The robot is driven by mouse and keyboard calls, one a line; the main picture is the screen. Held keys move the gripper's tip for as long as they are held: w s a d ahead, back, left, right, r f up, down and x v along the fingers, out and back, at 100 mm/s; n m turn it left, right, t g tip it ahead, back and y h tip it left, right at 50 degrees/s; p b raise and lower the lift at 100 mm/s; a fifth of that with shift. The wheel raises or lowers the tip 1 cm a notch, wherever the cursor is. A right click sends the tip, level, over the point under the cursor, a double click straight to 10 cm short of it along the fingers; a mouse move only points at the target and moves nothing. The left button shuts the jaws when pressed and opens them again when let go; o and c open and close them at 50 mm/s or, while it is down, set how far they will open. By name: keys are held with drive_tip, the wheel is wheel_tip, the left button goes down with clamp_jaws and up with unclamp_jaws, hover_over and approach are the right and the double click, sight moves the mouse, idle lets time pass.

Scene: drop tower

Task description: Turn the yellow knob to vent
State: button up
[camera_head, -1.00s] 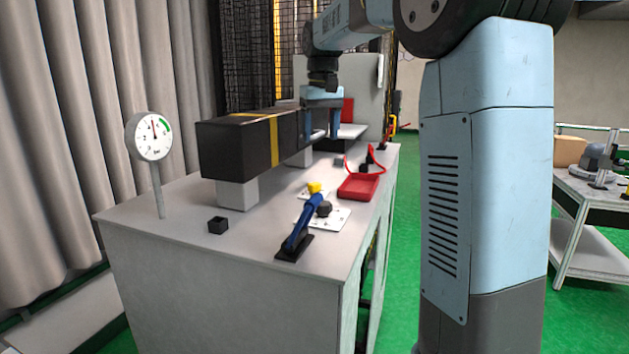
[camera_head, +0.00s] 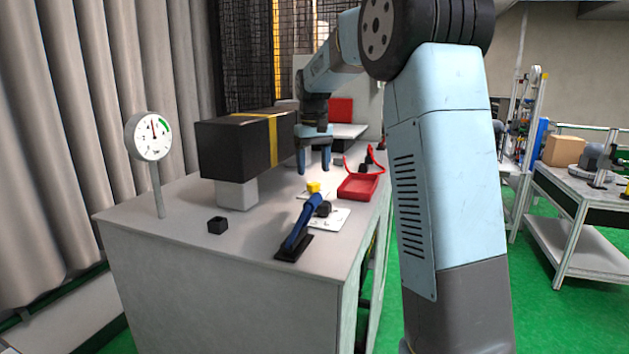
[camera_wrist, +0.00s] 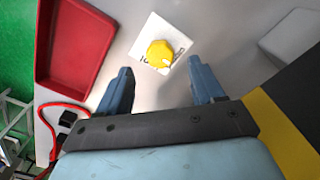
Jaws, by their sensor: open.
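The yellow knob (camera_head: 314,187) stands on a small white plate (camera_head: 302,195) on the bench, partly behind a blue lever handle in the head view. In the wrist view the knob (camera_wrist: 160,54) sits on its white plate (camera_wrist: 179,38), with part of a printed label showing beside it. A pale mark shows near the knob's lower edge. My gripper (camera_head: 313,170) points down above the bench, behind the knob in the head view. It is open and empty; in the wrist view the knob appears beyond and between the fingertips (camera_wrist: 157,75), not touched.
A black box with a yellow stripe (camera_head: 238,148) stands on a pale block left of my gripper. A blue lever (camera_head: 300,229) is in front of the knob, a red tray (camera_head: 357,188) to the right.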

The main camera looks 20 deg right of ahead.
sight(314, 183)
drive_tip(key=shift+f, duration=2.4)
drive_tip(key=shift+c, duration=0.2)
